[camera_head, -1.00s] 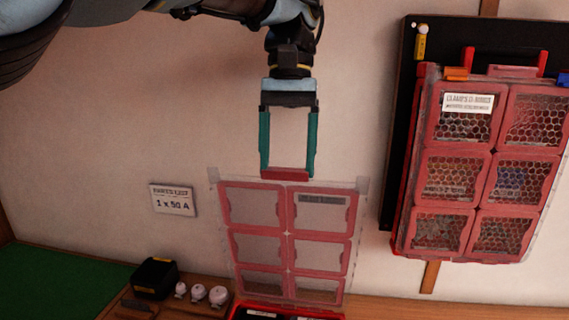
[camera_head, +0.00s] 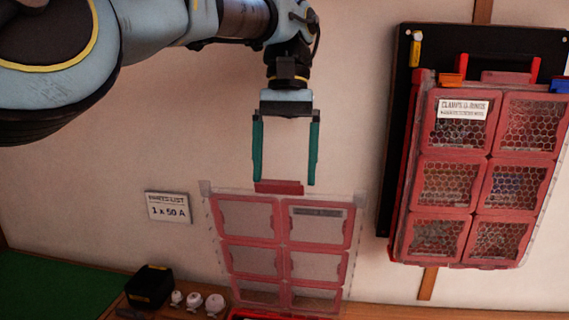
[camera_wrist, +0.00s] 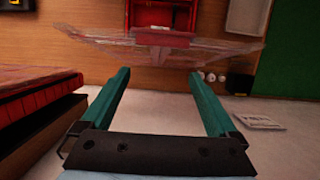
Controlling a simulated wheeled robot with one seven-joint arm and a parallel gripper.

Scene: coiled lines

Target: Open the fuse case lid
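The fuse case lid (camera_head: 283,246) is clear with red-framed panels and stands raised, roughly upright, from the case at the bottom edge of the head view. Its red tab (camera_head: 279,187) is at the lid's top edge. My gripper (camera_head: 284,183) is open, its green fingers wide apart just above the lid's top, with the tab close to the fingertips. In the wrist view, the lid (camera_wrist: 215,50) appears nearly edge-on beyond the open fingers, and the tab (camera_wrist: 161,38) sits beyond the gap, apart from both fingers. The case body is mostly out of the head view.
A red compartment case (camera_head: 484,165) hangs on a black board (camera_head: 394,150) at right. A parts list sign (camera_head: 168,207) reading "1 x 50 A" is on the wall. A black box (camera_head: 150,286) and small white round items (camera_head: 195,300) sit on the bench. A green mat (camera_head: 55,290) lies left.

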